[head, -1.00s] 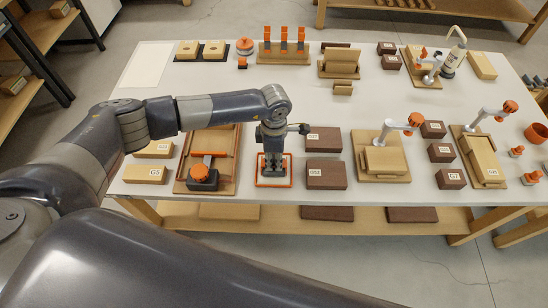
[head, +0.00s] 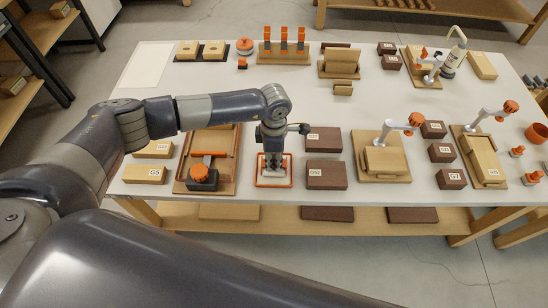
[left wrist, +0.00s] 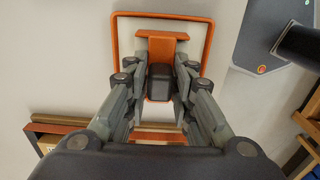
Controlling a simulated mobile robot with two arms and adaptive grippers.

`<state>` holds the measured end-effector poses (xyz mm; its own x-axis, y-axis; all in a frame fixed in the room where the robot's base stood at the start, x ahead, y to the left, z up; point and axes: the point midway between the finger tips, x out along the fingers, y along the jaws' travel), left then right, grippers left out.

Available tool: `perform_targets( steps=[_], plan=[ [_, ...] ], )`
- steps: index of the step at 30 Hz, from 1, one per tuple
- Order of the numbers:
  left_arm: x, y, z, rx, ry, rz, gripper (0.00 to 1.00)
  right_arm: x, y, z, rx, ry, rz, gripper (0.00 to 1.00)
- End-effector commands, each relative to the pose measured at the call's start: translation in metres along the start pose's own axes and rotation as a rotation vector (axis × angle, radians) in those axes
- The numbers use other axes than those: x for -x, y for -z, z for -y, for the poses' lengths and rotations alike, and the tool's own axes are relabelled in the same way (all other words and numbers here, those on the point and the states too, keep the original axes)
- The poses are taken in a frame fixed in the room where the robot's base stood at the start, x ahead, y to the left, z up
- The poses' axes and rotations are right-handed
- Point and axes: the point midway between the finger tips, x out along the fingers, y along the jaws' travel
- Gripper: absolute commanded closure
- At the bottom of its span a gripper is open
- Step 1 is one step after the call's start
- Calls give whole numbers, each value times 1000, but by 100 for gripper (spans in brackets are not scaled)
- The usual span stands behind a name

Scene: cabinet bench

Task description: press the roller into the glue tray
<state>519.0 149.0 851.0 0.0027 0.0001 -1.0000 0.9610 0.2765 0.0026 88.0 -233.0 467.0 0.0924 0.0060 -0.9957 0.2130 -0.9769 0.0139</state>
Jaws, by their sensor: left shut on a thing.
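My left gripper (head: 271,152) points down over a rectangular orange rim (head: 258,172) with a pale inside, which looks like the glue tray. The rim also shows in the left wrist view (left wrist: 115,40). The fingers are shut on the roller, a tool whose dark block (left wrist: 159,82) and orange crosspiece (left wrist: 162,35) show between and beyond them. In the head view a pale part of the roller (head: 272,173) shows below the fingers, within the rim's outline. I cannot tell whether it touches the surface. My right gripper is out of view.
Left of the rim is a wooden tray (head: 181,186) with orange edging and a dark, orange-topped block (head: 203,178). Dark boxes (head: 326,177) stand close on the right. A clamp fixture (head: 384,162) is farther right. The white table (head: 215,90) is clear behind my wrist.

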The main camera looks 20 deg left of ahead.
Motion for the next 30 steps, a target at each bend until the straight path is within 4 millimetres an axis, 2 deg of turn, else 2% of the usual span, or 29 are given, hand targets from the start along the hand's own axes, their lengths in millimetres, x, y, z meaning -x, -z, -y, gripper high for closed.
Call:
perform_targets(
  steps=[8,30],
  plan=[
    [6,0,1,0,2,-1,96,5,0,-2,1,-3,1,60],
    [67,0,0,0,0,1,96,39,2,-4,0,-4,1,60]
  ],
)
